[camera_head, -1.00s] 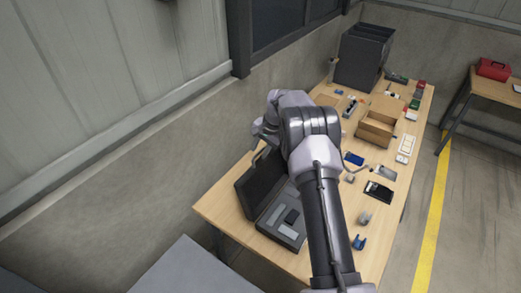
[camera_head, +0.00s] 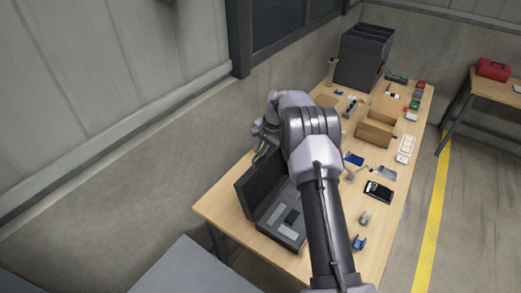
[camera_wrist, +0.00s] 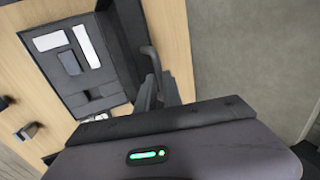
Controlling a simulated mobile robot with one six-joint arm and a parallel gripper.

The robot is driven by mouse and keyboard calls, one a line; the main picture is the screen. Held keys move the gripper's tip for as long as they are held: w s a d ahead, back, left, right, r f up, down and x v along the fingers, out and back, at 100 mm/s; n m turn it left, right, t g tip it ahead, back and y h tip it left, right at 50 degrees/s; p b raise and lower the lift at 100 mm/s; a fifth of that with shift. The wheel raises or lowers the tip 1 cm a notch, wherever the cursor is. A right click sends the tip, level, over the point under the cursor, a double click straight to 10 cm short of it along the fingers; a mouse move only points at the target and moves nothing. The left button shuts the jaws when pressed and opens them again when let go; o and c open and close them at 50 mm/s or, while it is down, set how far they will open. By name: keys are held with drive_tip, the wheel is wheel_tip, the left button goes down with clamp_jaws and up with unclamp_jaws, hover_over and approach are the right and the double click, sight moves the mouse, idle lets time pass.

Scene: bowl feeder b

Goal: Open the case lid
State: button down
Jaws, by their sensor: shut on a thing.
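The dark case stands on the table with its lid (camera_head: 258,182) raised on the wall side, and its grey base (camera_head: 282,222) lies open toward the room. The wrist view shows the base interior (camera_wrist: 72,62) with light and dark inserts, and the lid (camera_wrist: 122,40) seen nearly edge-on. In the head view my arm hides most of the gripper and part of the case.
A cardboard box (camera_head: 375,131), several small parts and a black tray (camera_head: 379,192) lie on the table (camera_head: 228,207) right of my arm. A dark bin (camera_head: 361,58) stands at the far end. The wall runs close along the lid side.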

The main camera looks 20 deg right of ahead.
idle(0.8)
drive_tip(key=shift+s+d+f+b, duration=0.1)
drive_tip(key=shift+s+d+b, duration=0.2)
drive_tip(key=shift+b, duration=0.5)
drive_tip(key=shift+t+y, duration=0.3)
drive_tip(key=shift+t, duration=0.1)
drive_tip(key=s+d+b, duration=0.1)
drive_tip(key=s, duration=0.1)
drive_tip(key=s+d+r+b, duration=0.1)
drive_tip(key=shift+s+d+r+b, duration=0.1)
drive_tip(key=shift+s+d+b, duration=0.05)
drive_tip(key=shift+s+b, duration=0.25)
drive_tip(key=c, duration=1.5)
unclamp_jaws()
drive_tip(key=p+v, duration=0.1)
drive_tip(key=v, duration=1.6)
drive_tip(key=shift+s+r+p, duration=0.15)
drive_tip(key=shift+r+p, duration=0.05)
drive_tip(key=shift+p, duration=0.15)
